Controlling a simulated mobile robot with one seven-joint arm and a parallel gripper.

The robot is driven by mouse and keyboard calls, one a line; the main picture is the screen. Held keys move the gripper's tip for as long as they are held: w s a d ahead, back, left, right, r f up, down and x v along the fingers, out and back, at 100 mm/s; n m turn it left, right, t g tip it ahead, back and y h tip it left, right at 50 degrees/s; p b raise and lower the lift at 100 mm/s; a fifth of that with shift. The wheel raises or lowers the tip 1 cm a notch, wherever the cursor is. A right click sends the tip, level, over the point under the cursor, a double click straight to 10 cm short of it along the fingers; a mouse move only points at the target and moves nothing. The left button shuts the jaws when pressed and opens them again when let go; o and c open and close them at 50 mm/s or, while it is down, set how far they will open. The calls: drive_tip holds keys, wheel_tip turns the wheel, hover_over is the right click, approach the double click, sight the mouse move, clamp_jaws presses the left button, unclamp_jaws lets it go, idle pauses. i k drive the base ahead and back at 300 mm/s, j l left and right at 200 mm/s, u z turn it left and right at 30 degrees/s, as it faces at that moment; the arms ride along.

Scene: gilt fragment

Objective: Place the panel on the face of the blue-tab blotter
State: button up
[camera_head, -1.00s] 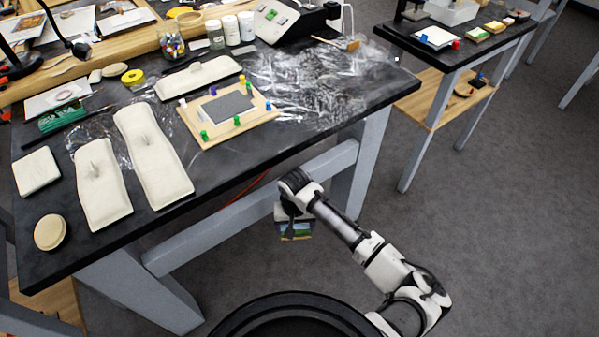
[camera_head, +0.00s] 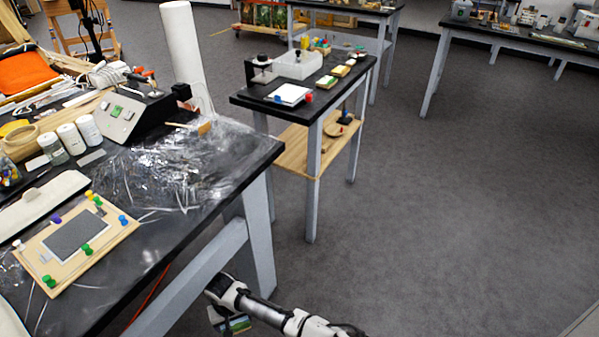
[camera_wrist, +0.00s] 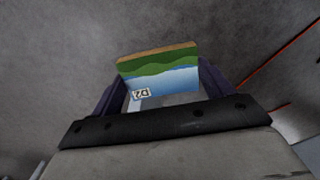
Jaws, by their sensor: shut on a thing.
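A small painted panel (camera_wrist: 158,70) with green hills, blue water and a small printed label is held between the fingers of my gripper (camera_wrist: 160,88). In the head view the panel (camera_head: 239,323) shows at the bottom, below the level of the tabletops and beside the near table's leg. My gripper is shut on it. A white square pad (camera_head: 290,93) with a blue piece (camera_head: 277,99) and a red piece (camera_head: 308,97) at its near edge lies on the smaller black table. It looks like the blue-tab blotter, but it is too small to be sure.
The near black table (camera_head: 140,260) holds a pinned board (camera_head: 110,238), jars and crumpled clear film (camera_head: 175,165). The smaller table (camera_head: 258,99) also carries a white tray (camera_head: 298,65) and several small coloured blocks. Grey floor (camera_head: 420,220) to the right is open.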

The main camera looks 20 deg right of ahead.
sight(288, 92)
drive_tip(key=i+l+z, duration=0.15)
drive_tip(key=i+l, duration=0.4)
drive_tip(key=l, duration=0.2)
drive_tip(key=i+l+z, duration=0.1)
drive_tip(key=i+l, duration=0.5)
drive_tip(key=l, duration=0.15)
